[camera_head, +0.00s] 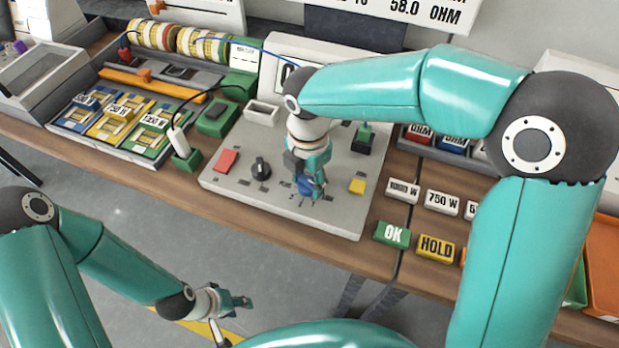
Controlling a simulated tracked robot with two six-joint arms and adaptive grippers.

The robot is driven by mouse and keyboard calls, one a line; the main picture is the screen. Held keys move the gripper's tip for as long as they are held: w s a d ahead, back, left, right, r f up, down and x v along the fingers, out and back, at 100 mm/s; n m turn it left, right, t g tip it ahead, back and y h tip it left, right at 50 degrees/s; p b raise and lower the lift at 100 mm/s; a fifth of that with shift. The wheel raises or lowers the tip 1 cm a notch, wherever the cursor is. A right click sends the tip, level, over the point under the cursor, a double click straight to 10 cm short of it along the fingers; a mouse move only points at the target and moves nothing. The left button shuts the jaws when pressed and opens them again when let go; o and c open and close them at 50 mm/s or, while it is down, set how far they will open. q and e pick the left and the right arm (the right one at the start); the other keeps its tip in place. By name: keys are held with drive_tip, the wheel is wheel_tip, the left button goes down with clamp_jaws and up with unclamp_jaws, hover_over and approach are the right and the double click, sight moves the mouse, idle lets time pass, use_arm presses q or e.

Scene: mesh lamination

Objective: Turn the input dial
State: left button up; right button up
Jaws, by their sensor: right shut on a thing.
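The grey control panel (225,180) lies on the wooden bench. A black dial (261,168) stands on its left part, between a red button (226,160) and a blue knob (306,186). My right gripper (316,190) points down over the panel and is shut on the blue knob, which it partly hides. I cannot tell whether the black or the blue one is the input dial. My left gripper (236,302) hangs over the floor in front of the bench, away from the panel; its fingers look apart and empty.
A yellow button (357,186) sits right of my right gripper. The green OK block (392,234) and yellow HOLD block (436,247) lie at the bench's front right. A tray (110,139) of coloured cards is at left. My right arm hides part of the display (280,58).

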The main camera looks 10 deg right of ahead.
drive_tip(key=shift+s+m, duration=0.15)
drive_tip(key=shift+m, duration=0.25)
drive_tip(key=m, duration=0.2)
drive_tip(key=shift+a+f+m, duration=0.1)
drive_tip(key=shift+m, duration=0.3)
drive_tip(key=m, duration=0.4)
drive_tip(key=shift+b, duration=0.35)
drive_tip(key=m, duration=0.4)
drive_tip(key=shift+s+b, duration=0.1)
drive_tip(key=shift+b, duration=0.2)
drive_tip(key=m, duration=0.4)
drive_tip(key=shift+m+b, duration=0.3)
drive_tip(key=shift+b, duration=0.05)
drive_tip(key=m, duration=0.4)
drive_tip(key=shift+m+b, duration=0.3)
drive_tip(key=shift+b, duration=0.1)
drive_tip(key=m, duration=0.3)
drive_tip(key=shift+m+b, duration=0.3)
drive_tip(key=m, duration=0.4)
drive_tip(key=shift+b, duration=0.35)
drive_tip(key=shift+m, duration=1.7)
